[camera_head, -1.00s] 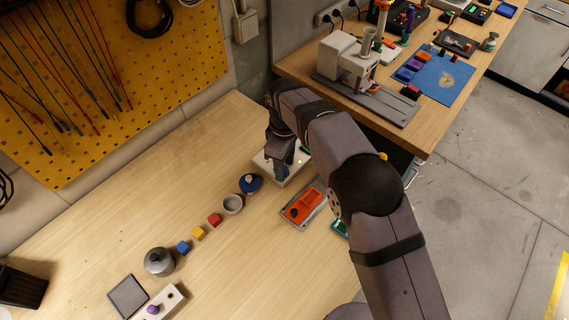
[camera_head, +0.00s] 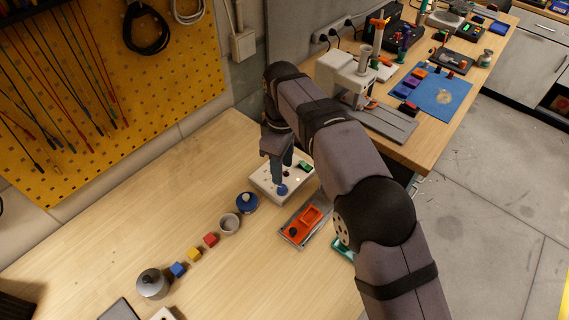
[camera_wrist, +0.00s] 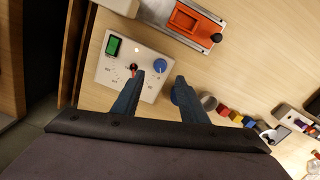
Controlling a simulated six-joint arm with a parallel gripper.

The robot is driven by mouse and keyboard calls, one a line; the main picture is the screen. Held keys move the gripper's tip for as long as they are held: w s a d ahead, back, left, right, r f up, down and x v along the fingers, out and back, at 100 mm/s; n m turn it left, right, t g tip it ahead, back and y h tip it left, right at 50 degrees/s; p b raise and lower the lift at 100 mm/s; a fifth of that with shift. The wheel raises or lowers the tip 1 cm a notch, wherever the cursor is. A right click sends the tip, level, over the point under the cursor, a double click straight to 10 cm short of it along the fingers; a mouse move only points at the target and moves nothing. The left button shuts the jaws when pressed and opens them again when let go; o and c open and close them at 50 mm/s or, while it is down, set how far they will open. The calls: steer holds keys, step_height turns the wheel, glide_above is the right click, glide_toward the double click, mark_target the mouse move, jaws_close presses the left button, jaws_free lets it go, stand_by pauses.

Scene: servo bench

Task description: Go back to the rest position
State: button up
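My gripper (camera_head: 282,170) hangs over the white control panel (camera_head: 265,184) at the right end of the wooden bench. The wrist view shows its two fingers (camera_wrist: 160,78) apart with nothing held between them. Past the gap between the fingertips is the panel's round blue knob (camera_wrist: 160,66); it shows in the head view (camera_head: 282,190) just by the fingers. The panel (camera_wrist: 112,76) also has a green rocker or display (camera_wrist: 113,45), a small light and a dial with a red mark, partly behind one finger.
An orange tray device (camera_head: 306,222) lies right of the panel. A blue-lidded pot (camera_head: 247,202), a grey cup (camera_head: 230,224), small red, yellow and blue cubes and a grey lidded pot (camera_head: 152,284) line the bench. A second bench (camera_head: 437,132) with equipment stands behind my arm.

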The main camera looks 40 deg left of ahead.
steer(key=w+d+r+b, duration=0.1)
steer(key=w+d+r, duration=0.1)
steer(key=d, duration=0.1)
steer(key=w+d+r+m+y+b, duration=0.1)
steer(key=w+d+r, duration=0.1)
steer(key=d+r, duration=0.1)
steer(key=w+d+r+m+y+b, duration=0.1)
steer(key=w+d+r, duration=0.2)
steer(key=shift+d, duration=0.1)
steer(key=d+r+m+g+h+p, duration=0.1)
steer(key=d+r+m+g+p, duration=0.15)
steer(key=d+m+p, duration=0.75)
steer(key=s+d+f+m+t+b, duration=0.1)
steer(key=d+f+b, duration=0.2)
steer(key=d, duration=0.6)
steer(key=d+f+m+t+b, duration=0.1)
steer(key=d+f+m+b, duration=0.2)
steer(key=d, duration=0.6)
steer(key=s+d+f+m+h+b, duration=0.1)
steer(key=s+d+f+m, duration=0.4)
steer(key=s+d+f, duration=0.3)
steer(key=s+d, duration=0.3)
steer(key=d, duration=0.1)
steer(key=shift+f, duration=0.3)
steer(key=shift+t, duration=0.25)
